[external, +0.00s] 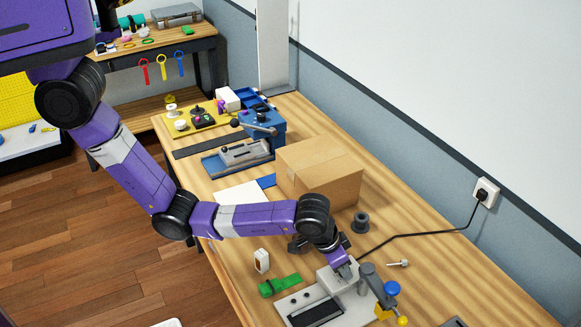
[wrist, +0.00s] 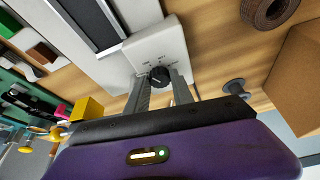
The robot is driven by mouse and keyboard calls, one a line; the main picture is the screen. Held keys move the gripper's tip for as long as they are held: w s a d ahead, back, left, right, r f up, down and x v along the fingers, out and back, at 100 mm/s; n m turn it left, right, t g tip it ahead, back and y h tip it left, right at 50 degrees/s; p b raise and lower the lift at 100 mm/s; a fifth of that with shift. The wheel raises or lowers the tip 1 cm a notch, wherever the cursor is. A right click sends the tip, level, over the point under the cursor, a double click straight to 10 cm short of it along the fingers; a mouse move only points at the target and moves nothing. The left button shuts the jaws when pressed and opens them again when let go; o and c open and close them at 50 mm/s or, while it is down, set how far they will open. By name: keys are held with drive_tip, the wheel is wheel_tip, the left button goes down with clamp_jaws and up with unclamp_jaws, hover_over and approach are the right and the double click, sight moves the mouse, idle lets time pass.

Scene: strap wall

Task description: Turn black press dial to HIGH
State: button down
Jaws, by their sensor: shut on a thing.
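The black press dial (wrist: 159,75) sits on the light-grey control box (wrist: 150,43) of the press, with small labels around it that are too small to read. My gripper (wrist: 160,84) has a finger on either side of the dial and is shut on it. I cannot tell which setting the dial points to. In the external view the press's control box (external: 328,279) stands near the table's front, with my gripper (external: 346,272) over its right end. The dial itself is hidden there by my gripper.
A cardboard box (external: 318,173) stands behind my wrist. A grey post with blue and yellow knobs (external: 390,288) is close to the right of my gripper. A green strap (external: 279,285) and a small white box (external: 262,260) lie to the left. A black cable (external: 425,234) runs to the wall socket.

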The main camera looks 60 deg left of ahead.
drive_tip(key=n, duration=0.1)
drive_tip(key=n+y, duration=0.1)
drive_tip(key=n, duration=0.2)
drive_tip(key=shift+d+y, duration=0.25)
drive_tip(key=shift+y, duration=0.15)
drive_tip(key=shift+w+n+g+y+b, duration=0.1)
drive_tip(key=shift+n+g+y+b, duration=0.35)
drive_tip(key=shift+n, duration=1.25)
